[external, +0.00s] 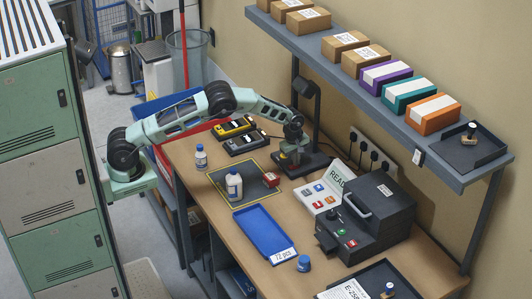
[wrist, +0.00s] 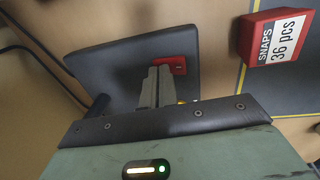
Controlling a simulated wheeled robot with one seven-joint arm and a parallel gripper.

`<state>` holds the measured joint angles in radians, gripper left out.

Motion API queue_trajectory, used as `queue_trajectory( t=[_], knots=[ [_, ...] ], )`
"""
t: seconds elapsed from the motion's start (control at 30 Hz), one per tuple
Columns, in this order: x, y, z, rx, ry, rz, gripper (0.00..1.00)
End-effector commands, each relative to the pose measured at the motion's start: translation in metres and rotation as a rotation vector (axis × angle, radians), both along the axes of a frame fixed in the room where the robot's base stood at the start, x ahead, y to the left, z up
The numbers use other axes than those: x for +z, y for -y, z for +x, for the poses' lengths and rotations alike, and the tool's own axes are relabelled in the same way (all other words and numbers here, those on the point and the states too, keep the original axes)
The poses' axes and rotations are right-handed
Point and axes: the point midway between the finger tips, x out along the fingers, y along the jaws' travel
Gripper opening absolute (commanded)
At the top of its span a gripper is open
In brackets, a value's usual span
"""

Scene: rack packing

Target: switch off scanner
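The scanner (external: 317,120) is a black stand with a tilted head over a flat dark base, at the back of the workbench in the external view. In the wrist view its dark base (wrist: 115,60) carries a red rocker switch (wrist: 181,64). My gripper (external: 293,158) is low over the base in the external view. In the wrist view my gripper (wrist: 157,72) has its two grey fingers close together with nothing visible between them. The fingertips are at the left side of the switch and overlap it in the picture; I cannot tell whether they touch it.
A red SNAPS box (wrist: 278,38) sits beside the base, on a yellow-edged dark mat (external: 220,178). A white bottle (external: 234,186) is on the mat too. A blue tray (external: 262,232), a black machine (external: 375,222) and a button panel (external: 318,198) stand to the right. A shelf (external: 340,75) is above.

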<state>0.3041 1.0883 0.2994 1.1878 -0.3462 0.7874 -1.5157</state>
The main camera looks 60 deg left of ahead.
Motion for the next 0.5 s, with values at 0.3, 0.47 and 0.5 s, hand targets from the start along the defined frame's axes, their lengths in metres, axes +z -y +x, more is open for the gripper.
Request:
queue_trajectory(
  t=[0.3,0.47,0.5],
  knots=[
    [-0.004,0.000,-0.008,0.000,-0.010,0.001,0.00],
    [-0.004,0.000,-0.017,-0.001,-0.013,0.002,0.00],
    [-0.004,0.000,-0.018,-0.001,-0.013,0.001,0.00]
  ],
)
